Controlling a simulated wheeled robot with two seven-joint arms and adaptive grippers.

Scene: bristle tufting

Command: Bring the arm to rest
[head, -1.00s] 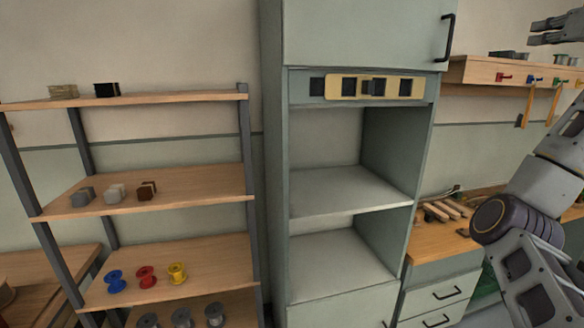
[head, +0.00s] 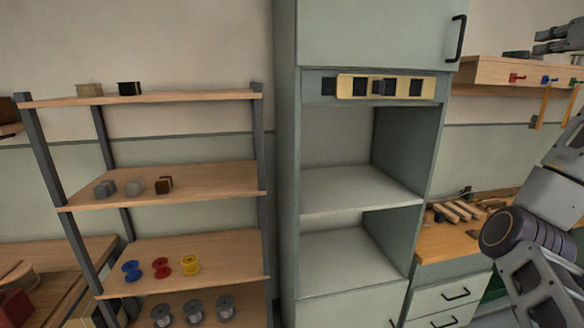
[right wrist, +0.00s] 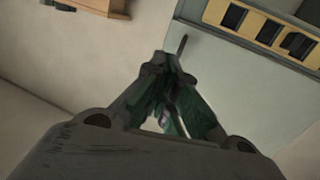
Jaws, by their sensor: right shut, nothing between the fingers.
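My right gripper (head: 538,43) is at the upper right edge of the head view, in front of the wall above the wooden wall shelf. It is empty and apart from everything around it. In the right wrist view its fingers (right wrist: 162,65) come together at the tips, with nothing between them. My right arm is bent, with its lower links along the right edge of the head view. My left gripper is not in view.
A tall grey-green cabinet (head: 285,150) with open bays stands in the middle. Left of it, an open rack (head: 225,248) holds blocks and coloured spools. A workbench (head: 440,243) with wooden pieces is at right, below the wall shelf (head: 490,72) with coloured hooks.

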